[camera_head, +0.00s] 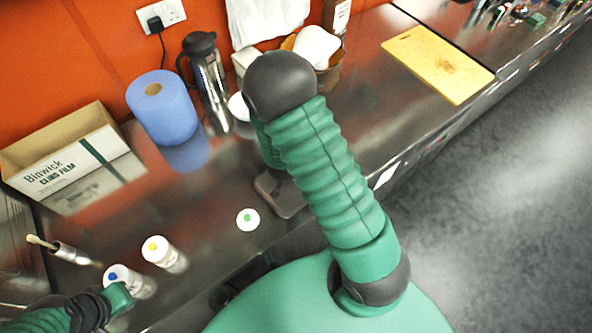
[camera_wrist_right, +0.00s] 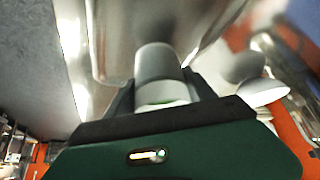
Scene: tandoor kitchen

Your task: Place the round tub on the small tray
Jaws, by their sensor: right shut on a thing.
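My right gripper (camera_wrist_right: 160,92) is shut on a pale, round-sided tub (camera_wrist_right: 158,62); a white band and a bit of green show at its near end. In the head view my right arm hides that gripper and the held tub. A small dark, round-cornered tray (camera_head: 284,198) is partly seen on the counter, behind my right arm. A white round top with a green dot (camera_head: 248,219) shows just left of this tray; I cannot tell what it belongs to. My left gripper (camera_head: 102,308) is at the lower left, its fingers unclear.
Yellow-dot (camera_head: 165,253) and blue-dot (camera_head: 130,281) containers stand near my left gripper, with a brush (camera_head: 70,253) beyond. A cling film box (camera_head: 70,160), blue paper roll (camera_head: 162,108) and steel flask (camera_head: 207,80) line the wall. A yellow board (camera_head: 437,63) lies right.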

